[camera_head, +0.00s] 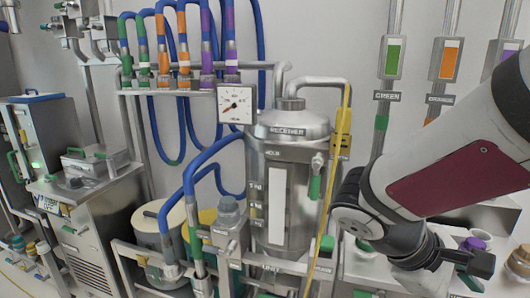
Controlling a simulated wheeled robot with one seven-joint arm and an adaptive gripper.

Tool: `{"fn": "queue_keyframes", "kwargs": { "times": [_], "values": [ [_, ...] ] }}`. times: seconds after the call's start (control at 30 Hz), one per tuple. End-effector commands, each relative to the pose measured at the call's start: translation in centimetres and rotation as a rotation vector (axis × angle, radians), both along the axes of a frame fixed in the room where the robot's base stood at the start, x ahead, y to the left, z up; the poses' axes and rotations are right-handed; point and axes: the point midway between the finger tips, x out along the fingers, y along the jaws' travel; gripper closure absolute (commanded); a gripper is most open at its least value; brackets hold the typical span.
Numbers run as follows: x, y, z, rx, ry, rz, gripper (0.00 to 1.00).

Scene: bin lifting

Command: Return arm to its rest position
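My arm (440,185) reaches in from the right edge, white with a dark red panel. Its dark wrist joint sits just right of the receiver vessel, with no visible contact that I can confirm. From there the arm's end bends down and to the right. My gripper (472,263) is a dark shape low at the right, above a pale work surface. Its fingers are small and seen at an angle, so I cannot tell whether it is open or shut. I see nothing clearly held in it.
The steel receiver vessel (289,185) stands in the middle, with a yellow hose (328,200) before its right side. Blue hoses and a gauge (235,104) are left of it. A metal cabinet (95,220) stands at left. A purple-topped item (474,243) is beside my gripper.

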Motion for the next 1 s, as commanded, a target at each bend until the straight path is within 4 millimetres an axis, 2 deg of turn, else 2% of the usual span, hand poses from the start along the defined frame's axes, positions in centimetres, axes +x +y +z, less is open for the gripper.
{"fn": "queue_keyframes", "kwargs": {
  "times": [0.1, 0.2, 0.33, 0.5, 0.7, 1.0],
  "values": [
    [-2.7, 1.4, 0.2, 0.200, -0.132, -0.132, 0.60],
    [-4.2, 3.2, 0.5, 0.358, -0.250, -0.229, 0.60],
    [-5.3, 5.8, 1.5, 0.551, -0.415, -0.338, 0.60],
    [-5.7, 8.7, 3.5, 0.746, -0.607, -0.435, 0.60],
    [-5.6, 10.3, 4.9, 0.853, -0.720, -0.481, 0.60],
    [-5.6, 10.5, 5.0, 0.865, -0.731, -0.486, 0.60]
  ]
}}
